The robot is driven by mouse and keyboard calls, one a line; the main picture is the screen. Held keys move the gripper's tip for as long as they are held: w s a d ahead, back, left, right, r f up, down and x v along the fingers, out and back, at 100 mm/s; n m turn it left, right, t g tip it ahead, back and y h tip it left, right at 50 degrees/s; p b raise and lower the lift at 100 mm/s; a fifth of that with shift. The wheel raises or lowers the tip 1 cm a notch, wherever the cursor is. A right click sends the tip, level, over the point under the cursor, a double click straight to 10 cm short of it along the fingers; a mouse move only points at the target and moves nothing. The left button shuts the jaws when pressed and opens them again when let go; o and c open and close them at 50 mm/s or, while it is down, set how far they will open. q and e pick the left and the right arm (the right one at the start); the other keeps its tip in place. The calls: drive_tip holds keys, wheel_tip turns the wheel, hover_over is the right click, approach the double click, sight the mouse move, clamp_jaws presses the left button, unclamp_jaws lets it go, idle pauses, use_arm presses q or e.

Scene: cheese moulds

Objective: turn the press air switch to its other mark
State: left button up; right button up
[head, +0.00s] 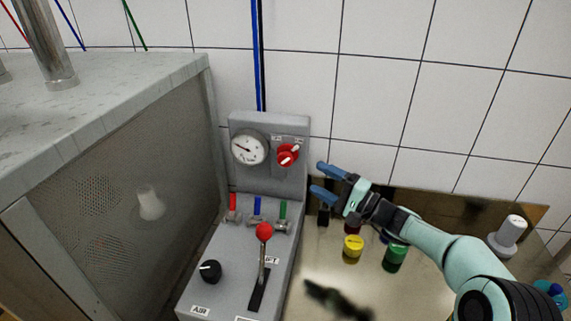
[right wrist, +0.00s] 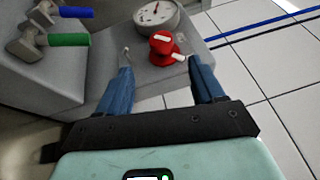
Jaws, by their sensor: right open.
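A red rotary switch (head: 287,155) with a white pointer bar sits on the upright grey panel, right of a round gauge. Its pointer slants up to the right in the head view; two small labels above it are too small to read. It also shows in the right wrist view (right wrist: 164,48), ahead of and between the fingers. A black knob (head: 210,271) with a white mark sits on the sloped console above a label reading AIR. My right gripper (head: 319,178) is open and empty, right of the red switch and apart from it. My left gripper is out of view.
The round gauge (head: 249,148) is beside the red switch. Red, blue and green valves (head: 257,208) and a red-tipped lever (head: 263,232) stand below. Yellow (head: 353,246) and green (head: 396,255) pots stand on the shiny counter. A grey cabinet (head: 120,170) is at left.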

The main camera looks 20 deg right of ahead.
sight(289, 162)
drive_tip(key=p+x, duration=0.1)
drive_tip(key=x, duration=0.2)
drive_tip(key=p+x, duration=0.1)
drive_tip(key=x, duration=0.3)
drive_tip(key=p+x, duration=0.1)
drive_tip(key=x, duration=0.3)
drive_tip(key=shift+s+a+r, duration=0.1)
drive_tip(key=shift+r, duration=0.15)
drive_tip(key=shift+w+a, duration=0.2)
drive_tip(key=shift+w, duration=0.15)
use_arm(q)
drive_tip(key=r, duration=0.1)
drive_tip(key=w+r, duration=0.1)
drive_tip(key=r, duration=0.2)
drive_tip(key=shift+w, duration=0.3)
use_arm(e)
drive_tip(key=c, duration=0.9)
